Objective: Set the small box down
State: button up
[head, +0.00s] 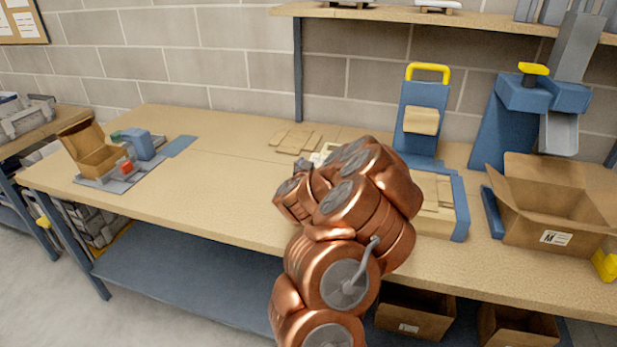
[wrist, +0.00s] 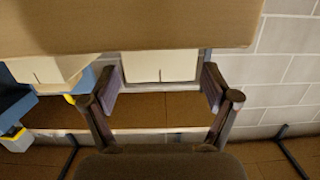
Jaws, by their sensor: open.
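My gripper (wrist: 160,82) is open in the wrist view, its two dark fingers spread apart. A pale panel with a slit (wrist: 160,66) shows in the gap between them; I cannot tell whether it touches either finger. A large plain tan surface (wrist: 130,25) fills the top of that view, beyond the fingertips; I cannot tell whether it is a box or the bench. In the head view my copper arm covers the middle of the bench and hides my gripper. No box there can be surely picked out as the small box.
The bench (head: 215,165) carries an open carton (head: 95,155) at left, flat cardboard pieces (head: 292,139) at the back, and a blue stand with a yellow handle (head: 425,95). A larger open box (head: 540,225) stands at right. The bench's left middle is clear.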

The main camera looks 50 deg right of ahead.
jog(key=b+v, duration=0.1)
jog(key=v, duration=0.4)
jog(key=shift+a, duration=0.25)
jog(key=shift+s+a+b, duration=0.15)
jog(key=shift+a+b, duration=0.25)
jog(key=shift+b, duration=0.1)
jog(key=b+v, duration=0.2)
jog(key=b, duration=0.1)
jog(key=shift+s+a+b, duration=0.1)
jog(key=shift+a+b, duration=0.05)
jog(key=shift+b, duration=0.25)
jog(key=shift+s+r, duration=0.1)
jog(key=shift+r, duration=0.05)
